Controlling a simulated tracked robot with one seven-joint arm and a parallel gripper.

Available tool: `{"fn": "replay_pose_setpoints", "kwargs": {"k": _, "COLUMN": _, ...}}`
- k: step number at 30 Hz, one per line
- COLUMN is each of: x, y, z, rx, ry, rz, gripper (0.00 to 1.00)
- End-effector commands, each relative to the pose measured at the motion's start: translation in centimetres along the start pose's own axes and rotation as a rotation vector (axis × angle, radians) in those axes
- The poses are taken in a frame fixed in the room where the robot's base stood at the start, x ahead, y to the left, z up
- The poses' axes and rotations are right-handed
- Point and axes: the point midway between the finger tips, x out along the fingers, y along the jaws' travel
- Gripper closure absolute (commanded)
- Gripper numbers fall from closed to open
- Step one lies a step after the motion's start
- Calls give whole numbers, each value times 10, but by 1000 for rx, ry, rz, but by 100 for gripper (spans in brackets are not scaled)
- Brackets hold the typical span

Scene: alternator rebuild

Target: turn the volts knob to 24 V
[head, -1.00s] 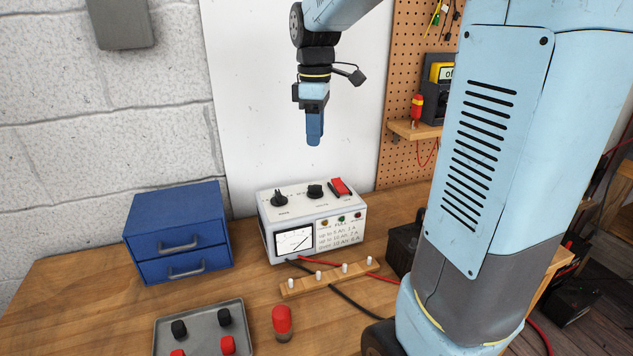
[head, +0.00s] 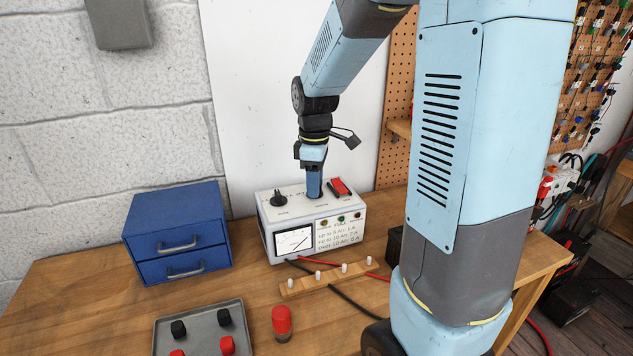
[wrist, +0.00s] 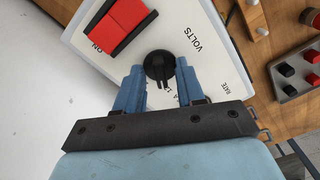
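The white charger (head: 352,210) stands on the bench with its knobs on the sloped top. The black volts knob (wrist: 158,66) shows in the wrist view beside the printed word VOLTS; its ridge points toward the lower edge of that view, near partly hidden print. My gripper (wrist: 160,72) is pointing down over the knob, one blue finger on each side. The fingers look apart, with a small gap to the knob. In the head view my gripper (head: 314,194) hides the volts knob.
A second black knob (head: 279,198) is left of my gripper and a red switch (head: 340,187) close on its right. A blue drawer box (head: 178,210) stands left. A wooden strip with white pegs (head: 330,279), cables and a grey tray (head: 200,312) lie in front.

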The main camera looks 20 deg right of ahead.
Motion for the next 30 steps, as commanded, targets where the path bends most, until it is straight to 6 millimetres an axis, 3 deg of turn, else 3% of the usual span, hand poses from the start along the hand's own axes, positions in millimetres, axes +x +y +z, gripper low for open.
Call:
{"fn": "replay_pose_setpoints", "kwargs": {"k": 8, "x": 1, "y": 0, "z": 0, "rx": 0, "ry": 0, "rz": 0, "gripper": 63}}
{"fn": "replay_pose_setpoints", "kwargs": {"k": 20, "x": 1, "y": 0, "z": 0, "rx": 0, "ry": 0, "rz": 0, "gripper": 100}}
{"fn": "replay_pose_setpoints", "kwargs": {"k": 30, "x": 0, "y": 1, "z": 2, "rx": 8, "ry": 0, "rz": 1, "gripper": 100}}
